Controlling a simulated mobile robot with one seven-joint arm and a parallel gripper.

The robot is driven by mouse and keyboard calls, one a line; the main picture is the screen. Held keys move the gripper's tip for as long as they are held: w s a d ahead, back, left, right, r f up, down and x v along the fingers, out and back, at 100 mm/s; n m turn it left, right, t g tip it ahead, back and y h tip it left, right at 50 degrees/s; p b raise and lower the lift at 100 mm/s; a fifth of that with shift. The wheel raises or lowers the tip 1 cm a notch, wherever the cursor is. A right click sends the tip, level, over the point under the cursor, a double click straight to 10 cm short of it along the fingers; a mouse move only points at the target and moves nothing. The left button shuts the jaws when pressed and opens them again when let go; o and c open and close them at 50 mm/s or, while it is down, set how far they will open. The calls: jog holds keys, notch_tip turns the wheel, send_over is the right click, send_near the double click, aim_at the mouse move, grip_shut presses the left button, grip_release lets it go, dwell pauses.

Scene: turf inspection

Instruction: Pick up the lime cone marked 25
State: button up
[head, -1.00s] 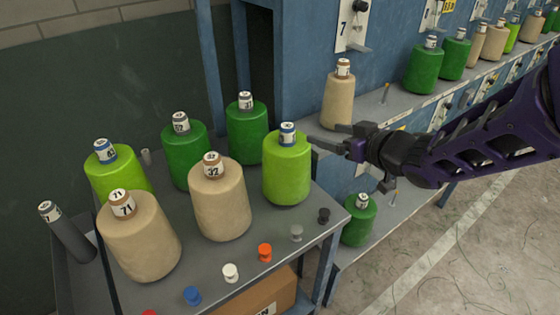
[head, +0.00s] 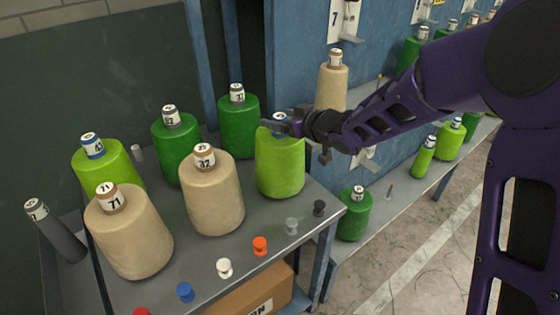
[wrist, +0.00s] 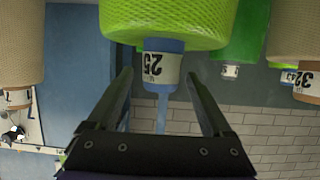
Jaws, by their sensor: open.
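The lime cone marked 25 (head: 280,165) stands upright at the right end of the grey table. Its blue-and-white tube top is mostly hidden behind my gripper (head: 279,127) in the head view. In the wrist view the lime cone (wrist: 165,18) appears upside down, with the 25 label readable on its tube. My gripper (wrist: 160,80) is open there, one finger on each side of the tube, with visible gaps. I cannot tell how deep the tube sits between the fingers.
A dark green cone (head: 239,130) stands close behind left, and a beige cone (head: 213,195) close at left. Another lime cone (head: 105,168) stands far left. Small coloured pegs, such as an orange one (head: 260,245), line the table's front. A beige cone (head: 331,90) stands on the shelf behind.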

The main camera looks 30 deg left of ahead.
jog(key=x, duration=0.3)
jog(key=shift+a+f, duration=0.2)
grip_shut()
dwell(0.3)
jog(key=shift+w+r, duration=0.1)
jog(key=shift+r, duration=0.2)
